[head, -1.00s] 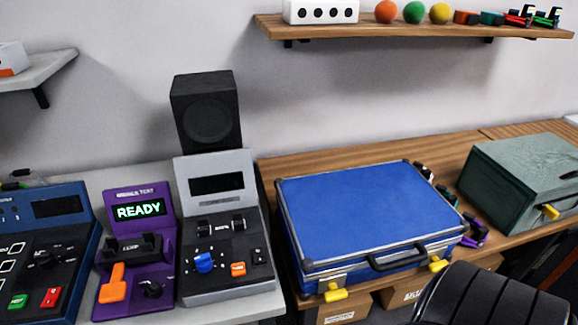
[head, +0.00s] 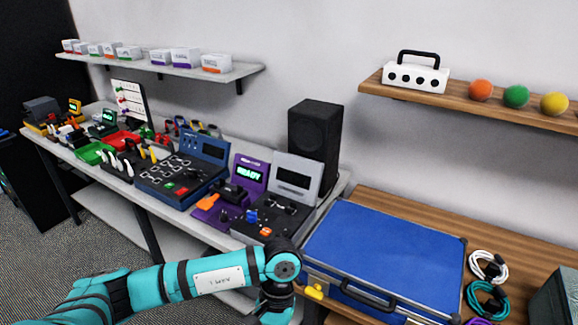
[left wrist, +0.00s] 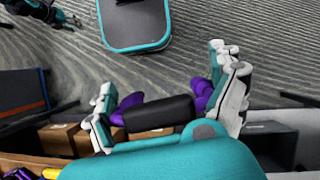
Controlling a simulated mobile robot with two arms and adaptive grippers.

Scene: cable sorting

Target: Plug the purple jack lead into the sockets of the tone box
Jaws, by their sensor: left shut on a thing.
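My left gripper (left wrist: 170,98) is shut across a purple-and-black piece that looks like a purple jack lead (left wrist: 155,114), held out over the floor. Black spans the middle and purple shows at both fingers; its plugs are not clear. In the head view my left arm reaches in from the left, with its hand cut off at the bottom. A purple box (head: 252,173) with a green READY screen stands on the grey bench. A white box (head: 415,77) with several round black holes stands on the shelf. I cannot tell which is the tone box. My right gripper cannot be made out clearly.
A closed blue case (head: 375,252) fills the wooden bench's front left. White (head: 488,267) and teal (head: 487,300) coiled leads lie right of it, with a purple bit at the bottom edge. A grey device (head: 285,195) and black speaker (head: 315,135) crowd the purple box.

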